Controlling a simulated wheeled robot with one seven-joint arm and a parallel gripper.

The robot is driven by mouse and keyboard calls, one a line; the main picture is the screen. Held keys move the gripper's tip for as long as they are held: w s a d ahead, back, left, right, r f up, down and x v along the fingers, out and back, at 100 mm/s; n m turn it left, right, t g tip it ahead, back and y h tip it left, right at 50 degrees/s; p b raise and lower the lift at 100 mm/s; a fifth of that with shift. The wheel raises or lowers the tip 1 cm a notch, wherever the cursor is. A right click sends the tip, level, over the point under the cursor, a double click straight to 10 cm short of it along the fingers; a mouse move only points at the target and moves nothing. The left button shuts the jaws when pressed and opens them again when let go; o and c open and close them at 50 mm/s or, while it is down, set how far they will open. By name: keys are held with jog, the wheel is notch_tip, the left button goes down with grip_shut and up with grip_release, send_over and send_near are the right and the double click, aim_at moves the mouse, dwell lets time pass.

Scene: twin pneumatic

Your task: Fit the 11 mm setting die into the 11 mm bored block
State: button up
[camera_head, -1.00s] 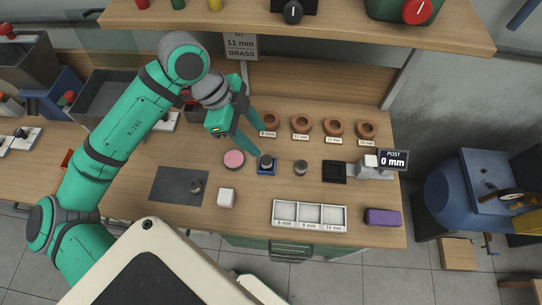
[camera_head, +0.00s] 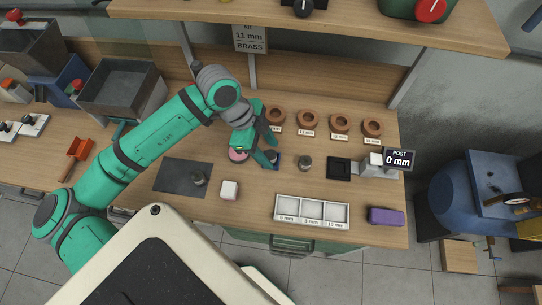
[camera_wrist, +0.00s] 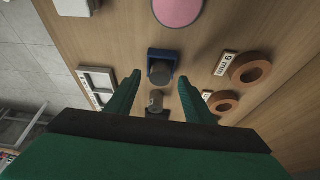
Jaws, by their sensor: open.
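No cylinder has a size I can read, so I cannot tell which is the 11 mm setting die. A dark cylinder (camera_wrist: 160,73) stands in a small blue holder (camera_wrist: 152,54); part of it shows in the head view (camera_head: 272,156). A grey cylinder (camera_head: 305,162) stands to its right, and another (camera_head: 199,179) stands on a dark mat. Ring-shaped brown blocks stand in a row at the back; one label reads 11 mm (camera_head: 308,119). My gripper (camera_head: 269,151) is open over the blue holder. In the wrist view its fingertips (camera_wrist: 160,76) lie either side of the dark cylinder, apparently not touching it.
A pink disc (camera_wrist: 178,10) lies close beside the blue holder. A white three-part tray (camera_head: 312,225), a purple block (camera_head: 385,216) and a white cube (camera_head: 229,190) lie nearer the front. A black square block (camera_head: 338,168) stands by a display reading POST 0 mm (camera_head: 398,159).

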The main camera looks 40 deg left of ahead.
jog(key=shift+d+f, duration=0.15)
jog(key=shift+f, duration=0.2)
grip_shut()
jog(key=shift+r, duration=0.15)
